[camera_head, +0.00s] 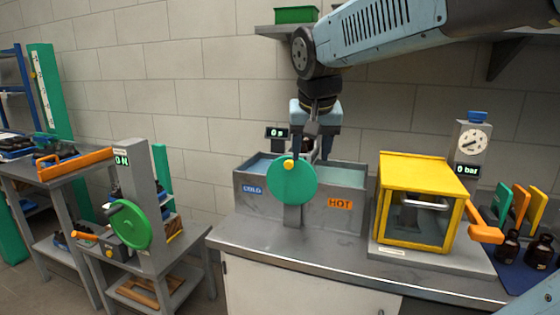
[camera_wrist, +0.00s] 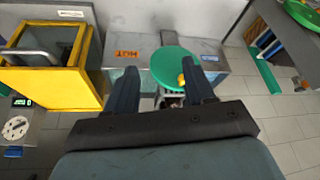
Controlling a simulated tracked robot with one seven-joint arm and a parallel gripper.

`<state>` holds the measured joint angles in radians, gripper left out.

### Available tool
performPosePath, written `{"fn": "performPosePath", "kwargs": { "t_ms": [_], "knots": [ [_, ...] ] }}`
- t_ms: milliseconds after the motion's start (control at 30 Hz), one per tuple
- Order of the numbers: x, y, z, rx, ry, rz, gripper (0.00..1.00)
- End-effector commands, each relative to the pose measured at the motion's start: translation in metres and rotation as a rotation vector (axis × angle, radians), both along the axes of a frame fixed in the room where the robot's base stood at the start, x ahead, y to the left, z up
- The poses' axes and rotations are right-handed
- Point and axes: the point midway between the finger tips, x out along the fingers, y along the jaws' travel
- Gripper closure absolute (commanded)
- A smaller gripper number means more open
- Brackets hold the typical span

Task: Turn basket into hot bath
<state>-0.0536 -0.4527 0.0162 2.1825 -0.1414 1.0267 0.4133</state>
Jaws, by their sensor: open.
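The bath (camera_head: 262,205) is a grey metal trough on the bench, with a blue COLD label (camera_head: 252,189) on its left part and an orange HOT label (camera_head: 340,204) on its right. A green disc (camera_head: 291,184) with a yellow knob (camera_head: 289,165) near its top stands at the front middle. My gripper (camera_head: 311,150) is open and points down just behind and above the disc. In the wrist view the disc (camera_wrist: 170,70) and knob (camera_wrist: 182,79) show between the fingers (camera_wrist: 160,72).
A yellow-framed box (camera_head: 415,203) with a clear front stands right of the bath, beside a gauge post (camera_head: 470,150) reading 0 bar. Amber bottles (camera_head: 508,247) and coloured racks are at far right. A small display (camera_head: 277,133) sits behind the bath. A green handwheel (camera_head: 130,225) stands left.

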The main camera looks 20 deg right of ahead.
Motion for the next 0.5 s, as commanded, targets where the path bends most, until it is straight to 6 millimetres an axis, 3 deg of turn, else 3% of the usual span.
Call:
{"fn": "performPosePath", "kwargs": {
  "t_ms": [100, 300, 500],
  "knots": [
    [0.041, 0.006, 0.015, 0.0, 0.016, -0.087, 0.46],
    [0.097, 0.015, 0.032, -0.001, 0.024, -0.231, 0.46],
    [0.129, 0.021, 0.038, -0.003, 0.021, -0.315, 0.46]
  ]
}}
